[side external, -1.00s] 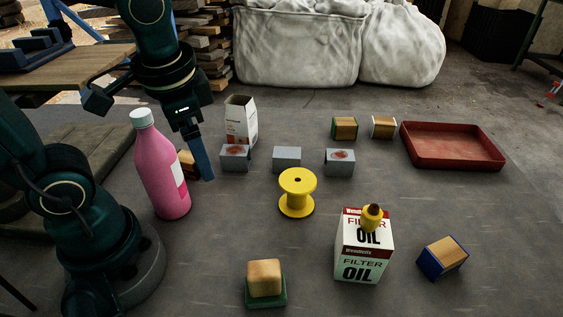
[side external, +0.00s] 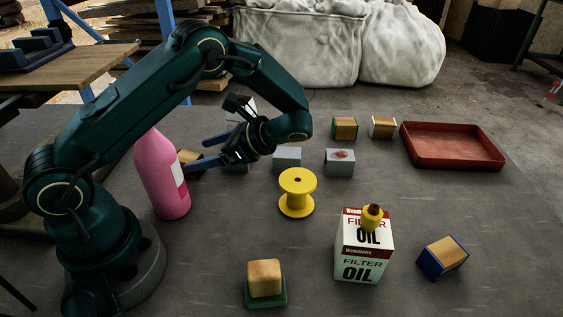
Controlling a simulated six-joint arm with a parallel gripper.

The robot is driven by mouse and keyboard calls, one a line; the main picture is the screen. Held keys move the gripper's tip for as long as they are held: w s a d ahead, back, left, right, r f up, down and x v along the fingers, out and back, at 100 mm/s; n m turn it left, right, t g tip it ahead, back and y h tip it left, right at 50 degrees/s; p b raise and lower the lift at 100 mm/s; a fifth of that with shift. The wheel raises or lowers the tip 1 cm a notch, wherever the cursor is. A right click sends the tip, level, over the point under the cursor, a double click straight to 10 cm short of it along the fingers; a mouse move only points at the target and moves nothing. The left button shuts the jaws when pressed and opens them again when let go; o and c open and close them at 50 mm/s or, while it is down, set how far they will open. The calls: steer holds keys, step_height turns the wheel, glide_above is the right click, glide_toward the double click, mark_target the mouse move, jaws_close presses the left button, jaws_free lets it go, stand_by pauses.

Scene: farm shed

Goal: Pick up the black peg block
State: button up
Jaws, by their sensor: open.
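A small wooden block with dark sides (side external: 187,157), which looks like the black peg block, sits just right of the pink bottle (side external: 160,178). The bottle and my gripper partly hide it, so its colour is hard to make out. My gripper (side external: 196,154) is open and points left, its two blue fingers spread. The fingertips overlap the block in the picture. I cannot tell whether they touch it or are around it.
Grey blocks (side external: 340,163) stand behind a yellow spool (side external: 297,204). A white carton is mostly hidden behind my arm.

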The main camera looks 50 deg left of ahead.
mark_target(191, 157)
steer(key=shift+a+f+m+g+y, duration=0.3)
steer(key=shift+a+f+y, duration=0.2)
steer(key=shift+f, duration=0.1)
steer(key=shift+x, duration=2.5)
jaws_close()
